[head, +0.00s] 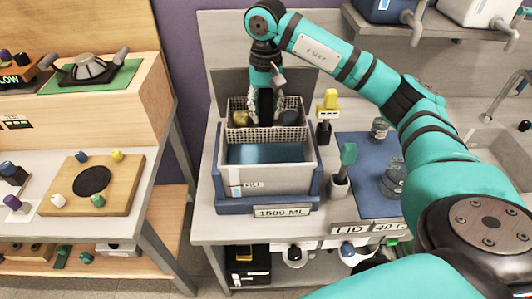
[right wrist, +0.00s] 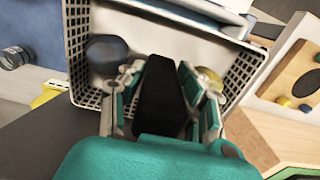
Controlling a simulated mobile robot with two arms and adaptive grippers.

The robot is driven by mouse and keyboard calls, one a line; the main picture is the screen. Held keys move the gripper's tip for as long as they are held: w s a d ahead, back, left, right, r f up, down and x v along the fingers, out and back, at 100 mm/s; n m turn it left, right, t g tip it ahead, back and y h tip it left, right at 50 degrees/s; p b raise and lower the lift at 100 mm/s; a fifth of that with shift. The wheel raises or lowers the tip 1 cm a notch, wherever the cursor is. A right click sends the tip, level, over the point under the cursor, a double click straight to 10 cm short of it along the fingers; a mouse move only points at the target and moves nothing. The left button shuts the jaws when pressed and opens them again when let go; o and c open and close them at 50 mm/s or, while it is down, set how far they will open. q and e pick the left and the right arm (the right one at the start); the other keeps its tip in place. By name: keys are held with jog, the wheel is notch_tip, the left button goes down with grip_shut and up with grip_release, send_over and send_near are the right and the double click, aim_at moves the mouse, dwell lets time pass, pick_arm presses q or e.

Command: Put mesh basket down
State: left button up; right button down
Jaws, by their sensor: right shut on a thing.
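The mesh basket (head: 292,134) is a pale grid-walled box at the back of a grey-white tub (head: 290,180) with blue liquid. I cannot tell whether it rests on the tub or hangs just above it. My right gripper (head: 265,104) points down into the basket, shut on its black upright handle (head: 265,107). The right wrist view shows the basket's mesh wall (right wrist: 78,50), the fingers on both sides of the black handle (right wrist: 160,95), a dark blue ball (right wrist: 107,52) and a yellowish ball (right wrist: 207,78) inside. My left gripper is not seen.
The tub sits in a blue base (head: 312,190) labelled 1500 ML. A yellow-topped tool (head: 327,105), a green-handled tool in a cup (head: 347,155) and glass jars on a blue mat (head: 362,200) stand to the right.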

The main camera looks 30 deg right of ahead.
notch_tip(320, 180, down, 13)
jog(key=p, duration=0.4)
jog(key=shift+f, duration=0.1)
notch_tip(320, 180, down, 3)
jog(key=shift+s+f+p, duration=0.1)
jog(key=shift+p, duration=0.6)
jog(key=shift+f, duration=0.2)
jog(key=shift+f, duration=0.1)
jog(key=c, duration=1.4)
grip_release()
jog(key=shift+f+b, duration=0.1)
jog(key=shift+b, duration=0.2)
jog(key=o, duration=0.5)
